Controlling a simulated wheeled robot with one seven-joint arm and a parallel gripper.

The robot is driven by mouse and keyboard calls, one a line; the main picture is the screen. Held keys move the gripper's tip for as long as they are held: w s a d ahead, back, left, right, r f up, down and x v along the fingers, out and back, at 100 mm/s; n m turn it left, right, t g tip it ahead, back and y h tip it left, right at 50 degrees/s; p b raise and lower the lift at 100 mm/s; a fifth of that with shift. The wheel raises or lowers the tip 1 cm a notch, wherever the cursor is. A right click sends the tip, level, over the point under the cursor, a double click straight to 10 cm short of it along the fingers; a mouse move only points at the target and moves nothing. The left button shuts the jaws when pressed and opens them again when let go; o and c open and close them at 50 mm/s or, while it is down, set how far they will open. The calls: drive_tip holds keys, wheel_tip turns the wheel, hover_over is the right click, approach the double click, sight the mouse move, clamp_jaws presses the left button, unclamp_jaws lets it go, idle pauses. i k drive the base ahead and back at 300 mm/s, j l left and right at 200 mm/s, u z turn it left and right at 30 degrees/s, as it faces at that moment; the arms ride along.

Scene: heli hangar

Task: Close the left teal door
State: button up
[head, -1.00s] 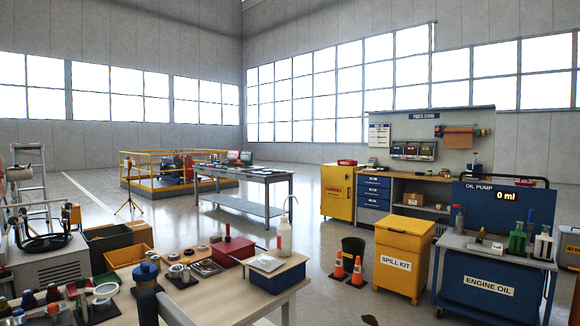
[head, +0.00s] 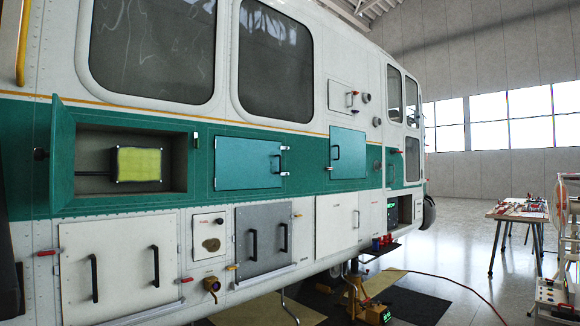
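The left teal door (head: 62,155) stands open on the helicopter's side in the head view. It swings out from the left edge of a rectangular recess and is seen nearly edge-on. The recess (head: 178,143) is uncovered and holds a yellow-green block (head: 139,164) in a dark frame, with a dark rod to its left. A dark knob or latch (head: 40,154) shows just left of the door. My gripper is not in view.
A second teal door (head: 247,164) and a third teal panel (head: 348,153) lie to the right. Below are a white panel with black handles (head: 122,265) and a grey one (head: 264,238). A yellow floor unit (head: 365,308), a red hose and a table (head: 510,212) stand right.

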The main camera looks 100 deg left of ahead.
sight(63, 129)
drive_tip(key=j+u, duration=0.2)
drive_tip(key=u, duration=1.85)
drive_tip(key=i+l+u, duration=0.15)
drive_tip(key=u, duration=1.7)
